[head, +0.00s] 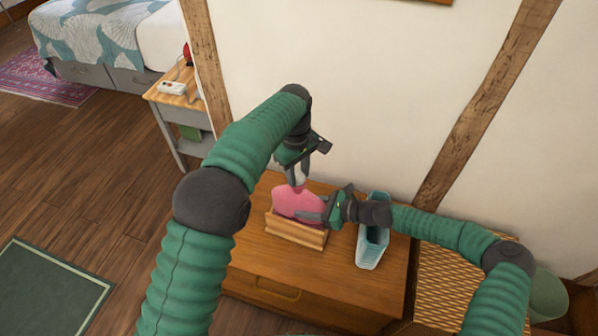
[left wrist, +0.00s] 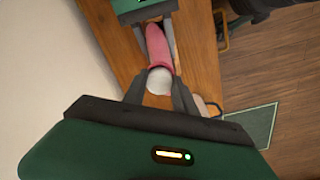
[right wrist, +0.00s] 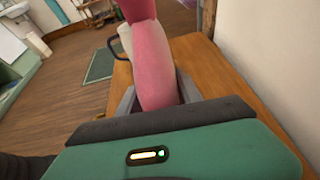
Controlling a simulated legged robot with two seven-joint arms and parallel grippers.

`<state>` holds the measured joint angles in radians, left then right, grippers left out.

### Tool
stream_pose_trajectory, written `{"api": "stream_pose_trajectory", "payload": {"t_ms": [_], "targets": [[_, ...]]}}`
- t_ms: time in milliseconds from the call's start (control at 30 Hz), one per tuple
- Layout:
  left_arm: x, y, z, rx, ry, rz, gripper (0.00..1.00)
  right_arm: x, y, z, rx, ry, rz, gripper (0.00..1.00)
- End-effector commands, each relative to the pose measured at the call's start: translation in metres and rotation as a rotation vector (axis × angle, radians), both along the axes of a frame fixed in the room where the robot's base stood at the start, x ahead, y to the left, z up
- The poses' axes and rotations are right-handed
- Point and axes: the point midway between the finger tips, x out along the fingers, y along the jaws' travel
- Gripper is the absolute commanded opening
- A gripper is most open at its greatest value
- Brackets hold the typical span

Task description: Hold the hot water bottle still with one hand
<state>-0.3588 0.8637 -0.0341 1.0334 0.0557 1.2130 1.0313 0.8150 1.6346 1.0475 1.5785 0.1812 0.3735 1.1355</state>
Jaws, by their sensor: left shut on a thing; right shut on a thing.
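The pink hot water bottle (head: 295,203) stands upright in a wooden holder (head: 290,232) on a wooden dresser. My left gripper (head: 297,183) comes down from above and is shut on the white stopper (left wrist: 160,80) at the bottle's neck. The pink neck (left wrist: 157,48) shows just beyond the stopper in the left wrist view. My right gripper (head: 322,212) reaches in from the right and is shut on the side of the bottle's body. In the right wrist view, the pink body (right wrist: 153,65) sits between its fingers, whose tips are partly hidden.
A light blue basket (head: 371,248) stands on the dresser (head: 330,283) right of the holder, close under my right arm. The wall (head: 370,100) is close behind. A woven-front piece (head: 450,285) stands at right, and a bedside table (head: 165,98) at back left.

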Motion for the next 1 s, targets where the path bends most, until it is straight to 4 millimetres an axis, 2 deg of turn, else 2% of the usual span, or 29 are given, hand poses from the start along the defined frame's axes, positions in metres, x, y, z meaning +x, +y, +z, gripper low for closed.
{"api": "stream_pose_trajectory", "payload": {"t_ms": [100, 600, 700, 767, 900, 933, 1000], "targets": [[0.0023, 0.0010, -0.0001, -0.005, -0.003, -0.388, 0.00, -0.0002, 0.0001, 0.0002, -0.001, -0.002, 0.002, 0.00], [0.0061, -0.0002, -0.0007, -0.007, -0.004, -2.113, 0.00, -0.0015, 0.0008, 0.0002, -0.001, -0.005, 0.008, 0.00], [0.0063, -0.0007, -0.0004, -0.007, -0.004, -2.372, 0.00, -0.0018, 0.0011, 0.0002, -0.001, -0.006, 0.009, 0.00], [0.0064, -0.0008, -0.0004, -0.006, -0.003, -2.480, 0.00, -0.0021, 0.0012, 0.0002, -0.001, -0.006, 0.009, 0.00], [0.0063, -0.0010, -0.0003, -0.006, -0.003, -2.466, 0.00, -0.0024, 0.0017, 0.0001, -0.001, -0.006, 0.011, 0.00], [0.0062, -0.0011, -0.0003, -0.006, -0.003, -2.465, 0.36, -0.0025, 0.0018, 0.0001, -0.001, -0.006, 0.011, 0.00], [0.0059, -0.0012, -0.0003, -0.007, -0.003, -2.465, 0.45, -0.0027, 0.0019, 0.0001, -0.001, -0.005, 0.011, 0.00]]}}
